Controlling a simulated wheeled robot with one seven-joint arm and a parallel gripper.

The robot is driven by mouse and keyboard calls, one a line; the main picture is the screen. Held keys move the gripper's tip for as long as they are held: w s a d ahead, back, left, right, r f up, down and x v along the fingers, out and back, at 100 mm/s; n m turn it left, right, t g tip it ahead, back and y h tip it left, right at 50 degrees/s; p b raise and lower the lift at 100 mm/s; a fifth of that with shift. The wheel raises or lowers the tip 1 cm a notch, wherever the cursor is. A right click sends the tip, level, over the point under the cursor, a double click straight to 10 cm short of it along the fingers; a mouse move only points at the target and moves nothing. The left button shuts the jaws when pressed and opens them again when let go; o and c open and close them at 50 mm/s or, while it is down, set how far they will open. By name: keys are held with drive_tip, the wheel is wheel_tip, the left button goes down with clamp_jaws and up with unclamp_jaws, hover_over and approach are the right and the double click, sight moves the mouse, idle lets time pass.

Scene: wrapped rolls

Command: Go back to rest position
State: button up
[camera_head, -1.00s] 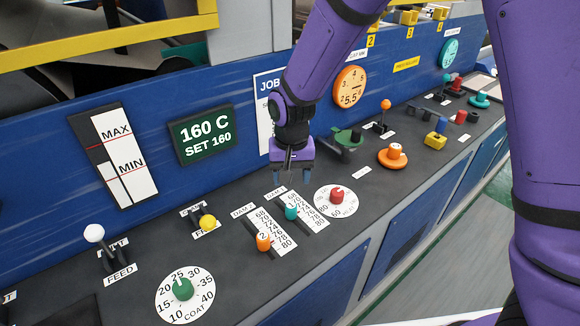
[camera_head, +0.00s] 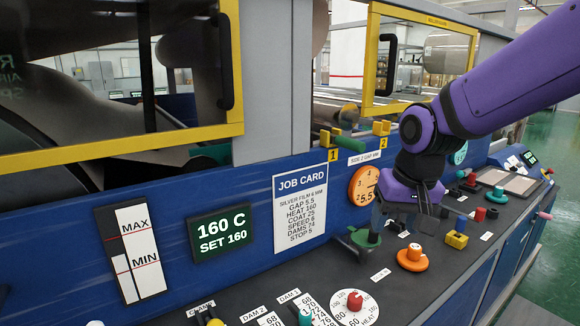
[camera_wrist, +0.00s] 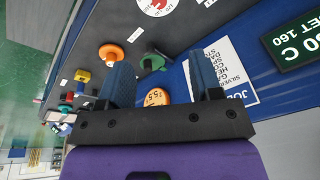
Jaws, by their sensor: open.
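My gripper (camera_head: 408,218) is at the end of the purple arm, above the dark control shelf and in front of the blue panel in the head view. In the wrist view its two blue fingers (camera_wrist: 160,88) stand apart with nothing between them. The orange gauge (camera_head: 363,186) is just left of the gripper in the head view. The green knob (camera_head: 364,238) is below and left of it, and the orange knob (camera_head: 411,256) is below it. No contact with either can be made out.
The job card (camera_head: 300,207) and the 160 C display (camera_head: 220,232) are on the blue panel (camera_head: 266,243). A red heat dial (camera_head: 355,302) and yellow block (camera_head: 456,240) are on the shelf (camera_head: 345,272). A yellow-framed window (camera_head: 372,60) stands behind. Green floor is open at right.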

drive_tip(key=s+d+r+t, duration=0.1)
drive_tip(key=s+d+r, duration=0.3)
drive_tip(key=s, duration=0.4)
drive_tip(key=s+d+r+t+h, duration=0.1)
drive_tip(key=s+d+r+t, duration=0.1)
drive_tip(key=s+d, duration=0.5)
drive_tip(key=shift+s+d+r, duration=0.25)
drive_tip(key=shift+s+r, duration=0.45)
drive_tip(key=shift+r, duration=0.2)
